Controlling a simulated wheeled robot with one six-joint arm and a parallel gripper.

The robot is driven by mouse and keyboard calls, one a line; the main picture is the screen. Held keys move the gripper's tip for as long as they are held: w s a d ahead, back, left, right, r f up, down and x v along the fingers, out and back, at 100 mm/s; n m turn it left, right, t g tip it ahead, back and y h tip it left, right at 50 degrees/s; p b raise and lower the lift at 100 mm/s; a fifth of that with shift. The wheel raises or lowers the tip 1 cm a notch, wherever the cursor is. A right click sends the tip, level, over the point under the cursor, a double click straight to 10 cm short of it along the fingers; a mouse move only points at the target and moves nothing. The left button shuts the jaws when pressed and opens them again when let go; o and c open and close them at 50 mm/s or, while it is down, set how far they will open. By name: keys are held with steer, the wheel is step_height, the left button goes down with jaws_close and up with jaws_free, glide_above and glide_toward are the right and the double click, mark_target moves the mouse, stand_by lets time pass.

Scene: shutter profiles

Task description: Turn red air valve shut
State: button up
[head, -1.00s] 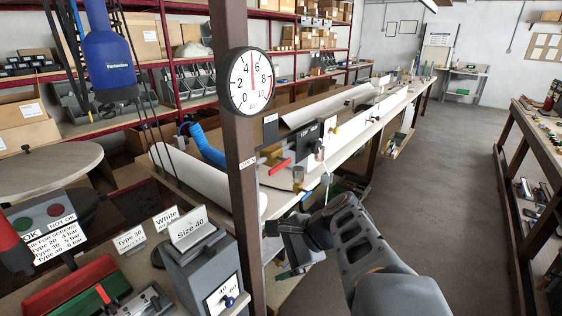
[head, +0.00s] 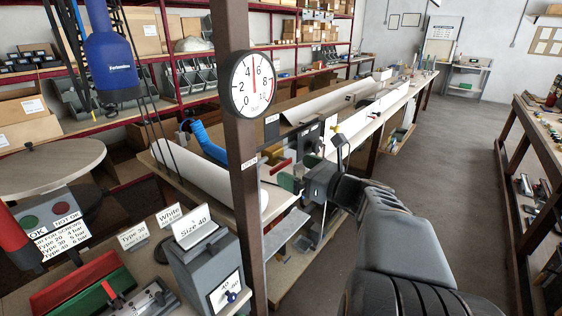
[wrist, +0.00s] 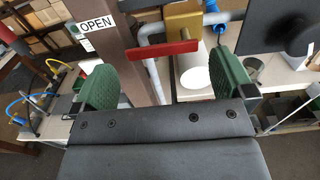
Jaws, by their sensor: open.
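The red valve handle (wrist: 163,49) is a flat bar running crosswise in the wrist view, slightly tilted, in front of a brass-coloured block (wrist: 186,20) and grey pipes. It also shows in the head view (head: 280,167), just right of the brown post. A white "OPEN" label (wrist: 92,29) is on the post left of it. My gripper (wrist: 153,87) is open, its two green pads wide apart. The handle lies beyond and between the pads, with no visible contact. In the head view my gripper (head: 295,184) is just below the handle, partly hidden by my wrist.
A round pressure gauge (head: 251,84) is on the brown post (head: 244,190), its needle near 5. A dark panel (wrist: 269,27) stands close right of the valve. A long bench (head: 370,112) with white profiles runs behind. The aisle floor (head: 445,150) at right is clear.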

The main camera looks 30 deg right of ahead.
mark_target(281, 164)
steer(key=shift+p+x, duration=0.3)
steer(key=shift+x, duration=2.45)
steer(key=c, duration=0.9)
steer(key=shift+c, duration=0.2)
